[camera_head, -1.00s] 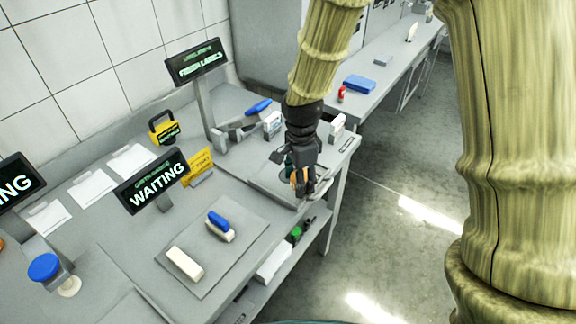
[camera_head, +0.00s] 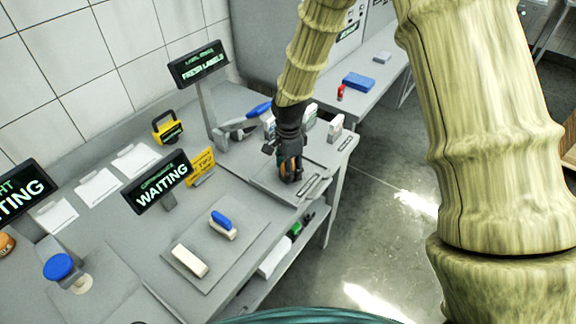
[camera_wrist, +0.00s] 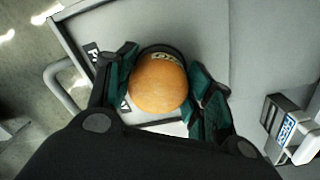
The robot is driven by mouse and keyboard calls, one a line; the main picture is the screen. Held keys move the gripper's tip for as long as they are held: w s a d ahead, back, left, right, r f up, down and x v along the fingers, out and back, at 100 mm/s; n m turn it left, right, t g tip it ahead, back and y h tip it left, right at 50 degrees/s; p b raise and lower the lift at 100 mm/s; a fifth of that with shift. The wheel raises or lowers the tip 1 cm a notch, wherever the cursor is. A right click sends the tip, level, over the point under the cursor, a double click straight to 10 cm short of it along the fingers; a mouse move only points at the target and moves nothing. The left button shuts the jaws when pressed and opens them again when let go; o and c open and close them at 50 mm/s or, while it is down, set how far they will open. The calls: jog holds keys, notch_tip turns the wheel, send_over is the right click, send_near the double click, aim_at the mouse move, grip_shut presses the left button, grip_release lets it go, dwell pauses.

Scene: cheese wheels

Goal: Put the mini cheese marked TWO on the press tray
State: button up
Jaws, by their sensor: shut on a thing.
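My gripper (camera_head: 288,172) is over a grey tray (camera_head: 262,183) at the right end of the bench. In the wrist view my gripper (camera_wrist: 160,88) has its green-padded fingers on both sides of a round orange mini cheese (camera_wrist: 158,84), shut on it. The grey tray (camera_wrist: 195,25) lies below, with a side handle and a partly hidden dark label. I cannot tell whether the cheese touches the tray, or whether this is the press tray.
A "WAITING" sign (camera_head: 160,181) and a "FRESH LABELS" sign (camera_head: 198,63) stand on the bench. Another orange item (camera_head: 6,242) shows at the left edge.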

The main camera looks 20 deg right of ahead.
jog(key=shift+f, duration=0.2)
jog(key=shift+f, duration=0.1)
jog(key=o, duration=1.1)
jog(key=shift+c, duration=0.2)
notch_tip(320, 180, up, 12)
jog(key=b, duration=0.3)
jog(key=shift+b, duration=0.35)
